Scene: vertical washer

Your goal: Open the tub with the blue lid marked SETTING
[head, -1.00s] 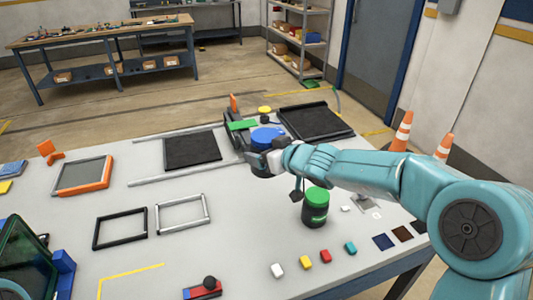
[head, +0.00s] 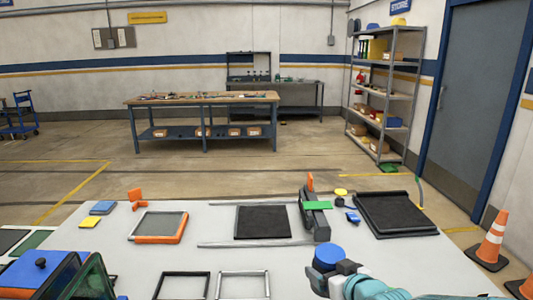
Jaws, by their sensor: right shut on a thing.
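The tub with the blue lid (head: 328,256) is at the lower right of the bench in the head view. Its lid looks level, but no lettering can be read. My right gripper (head: 332,276), dark with a pale wrist, is against the near side of the tub just below the lid. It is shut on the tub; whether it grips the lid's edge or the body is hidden. My left gripper is not in view.
A dark clamp-like device (head: 313,222) with a green bar stands behind the tub. A black tray (head: 395,213) lies at right and a black mat (head: 263,222) at left. A blue box (head: 42,270) fills the lower left. Orange cones (head: 491,240) stand beyond the right edge.

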